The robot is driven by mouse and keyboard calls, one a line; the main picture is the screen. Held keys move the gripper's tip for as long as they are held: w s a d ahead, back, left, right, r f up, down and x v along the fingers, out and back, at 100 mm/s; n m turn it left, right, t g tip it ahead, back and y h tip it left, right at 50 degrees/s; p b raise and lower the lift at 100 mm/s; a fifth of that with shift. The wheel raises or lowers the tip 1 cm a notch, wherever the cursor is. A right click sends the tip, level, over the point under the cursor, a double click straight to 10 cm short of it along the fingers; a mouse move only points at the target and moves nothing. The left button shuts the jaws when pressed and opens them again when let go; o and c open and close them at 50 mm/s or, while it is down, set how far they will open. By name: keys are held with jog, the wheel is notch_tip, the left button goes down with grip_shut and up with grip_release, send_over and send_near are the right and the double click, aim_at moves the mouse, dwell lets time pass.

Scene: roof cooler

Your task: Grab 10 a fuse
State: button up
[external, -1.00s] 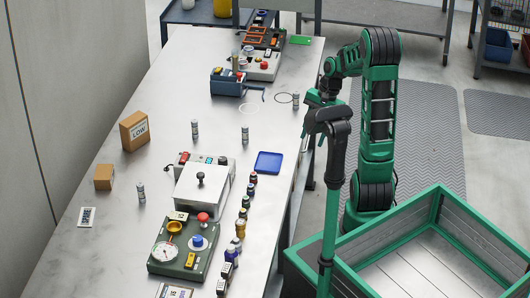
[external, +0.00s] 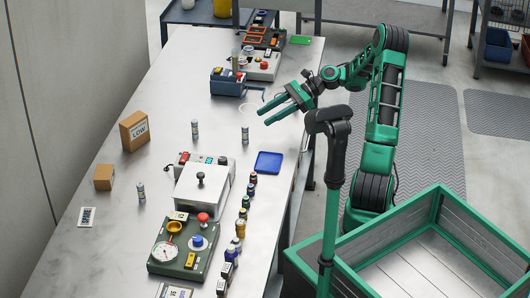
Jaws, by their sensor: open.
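Several small grey cylinders with dark bands, which look like fuses, stand upright on the metal table (external: 120,235). One cylinder (external: 195,130) is left of centre, one (external: 245,133) stands further right, and one (external: 141,192) is near the left boxes. Their ratings are too small to read, so I cannot tell which is 10 A. My gripper (external: 264,117) is open and empty, with its green fingers reaching left over the table's right edge. In the picture, its tips are just above and right of the right-hand cylinder. The gripper covers the spot where another cylinder stood.
A blue tray (external: 269,162) lies near the right edge. A white switch box (external: 203,188), a green gauge panel (external: 183,245) and a row of small bottles (external: 240,228) fill the front. Cardboard boxes (external: 134,131) stand left. A blue toolbox (external: 228,82) is behind.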

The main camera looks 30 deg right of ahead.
aim_at(245, 126)
jog(key=x, duration=0.9)
jog(key=shift+w+a+f, duration=0.1)
jog(key=shift+a, duration=0.3)
grip_shut()
